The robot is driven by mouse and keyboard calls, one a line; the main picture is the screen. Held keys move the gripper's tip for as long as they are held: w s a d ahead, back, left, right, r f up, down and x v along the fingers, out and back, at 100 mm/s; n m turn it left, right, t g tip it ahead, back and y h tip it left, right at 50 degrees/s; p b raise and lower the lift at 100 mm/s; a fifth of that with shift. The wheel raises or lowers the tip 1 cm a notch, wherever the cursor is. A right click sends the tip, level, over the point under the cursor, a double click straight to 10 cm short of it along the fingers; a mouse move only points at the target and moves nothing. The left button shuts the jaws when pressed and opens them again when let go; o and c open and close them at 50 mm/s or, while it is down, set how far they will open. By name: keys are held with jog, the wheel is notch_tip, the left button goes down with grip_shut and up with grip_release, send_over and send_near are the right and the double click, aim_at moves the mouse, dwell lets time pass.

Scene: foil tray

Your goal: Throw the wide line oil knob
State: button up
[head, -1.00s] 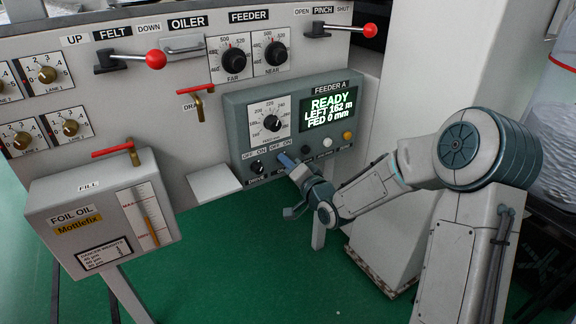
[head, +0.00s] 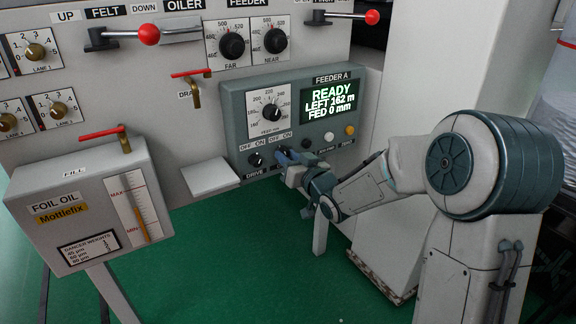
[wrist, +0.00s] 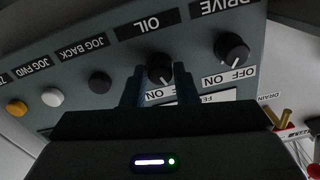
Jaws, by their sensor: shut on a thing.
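The oil knob (wrist: 160,68) is a round black knob on the grey-blue feeder panel (head: 232,130), under the label OIL, which appears upside down in the wrist view. My gripper (wrist: 160,84) has one dark finger on each side of this knob and is shut on it. In the head view my gripper (head: 286,157) reaches the panel's lower edge from the right and hides the knob there. The knob's exact pointer angle is hard to read.
The black drive knob (wrist: 232,48) sits beside the oil knob. Jog back (wrist: 100,82), white (wrist: 53,97) and yellow (wrist: 16,106) buttons lie on the other side. The screen (head: 332,101) reads READY. A foil oil box (head: 90,205) stands at left.

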jog(key=shift+n+b, duration=0.8)
jog(key=shift+n, duration=0.3)
jog(key=o, duration=1)
jog(key=shift+p+v, duration=2.1)
jog(key=shift+v, duration=4.85)
jog(key=shift+r, duration=0.1)
